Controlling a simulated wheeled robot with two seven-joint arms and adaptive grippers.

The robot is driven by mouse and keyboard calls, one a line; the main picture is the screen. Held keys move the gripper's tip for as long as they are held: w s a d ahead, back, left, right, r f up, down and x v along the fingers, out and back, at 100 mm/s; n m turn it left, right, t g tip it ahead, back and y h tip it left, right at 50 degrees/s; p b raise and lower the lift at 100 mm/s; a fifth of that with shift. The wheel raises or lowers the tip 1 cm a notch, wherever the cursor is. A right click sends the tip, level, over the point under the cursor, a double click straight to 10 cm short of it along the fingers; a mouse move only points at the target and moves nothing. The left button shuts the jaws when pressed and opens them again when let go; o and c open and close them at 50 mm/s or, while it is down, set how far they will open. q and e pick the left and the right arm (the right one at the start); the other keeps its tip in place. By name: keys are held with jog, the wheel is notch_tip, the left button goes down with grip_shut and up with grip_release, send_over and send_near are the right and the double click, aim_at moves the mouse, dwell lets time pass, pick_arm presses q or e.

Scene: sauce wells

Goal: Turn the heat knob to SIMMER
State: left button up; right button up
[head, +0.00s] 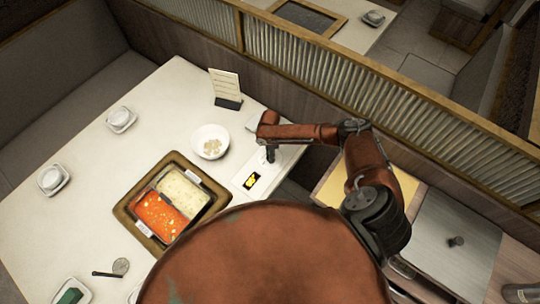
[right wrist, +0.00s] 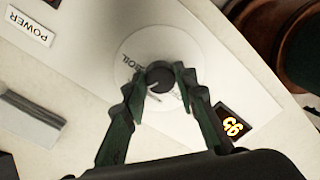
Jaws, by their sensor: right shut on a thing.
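The heat knob (right wrist: 160,78) is a small dark round knob on a pale round dial plate (right wrist: 139,45) in the right wrist view. The letters "BOIL" show at the plate's left; the SIMMER mark cannot be seen. My right gripper (right wrist: 162,84) is shut on the knob, one finger on each side. In the head view, my right gripper (head: 269,156) points down at the table's right part and hides the knob. My left gripper is not in view.
A POWER label (right wrist: 30,27) lies left of the dial. In the head view, a two-part hot pot (head: 126,207) with red and pale broth is set in the table, left of my arm. A white bowl (head: 203,148) and a menu stand (head: 226,88) are near the gripper.

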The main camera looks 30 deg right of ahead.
jog(key=shift+a, duration=0.1)
jog(key=o, duration=1.2)
jog(key=shift+c, duration=0.2)
jog(key=shift+r, duration=0.1)
notch_tip(320, 180, up, 12)
jog(key=shift+w, duration=0.25)
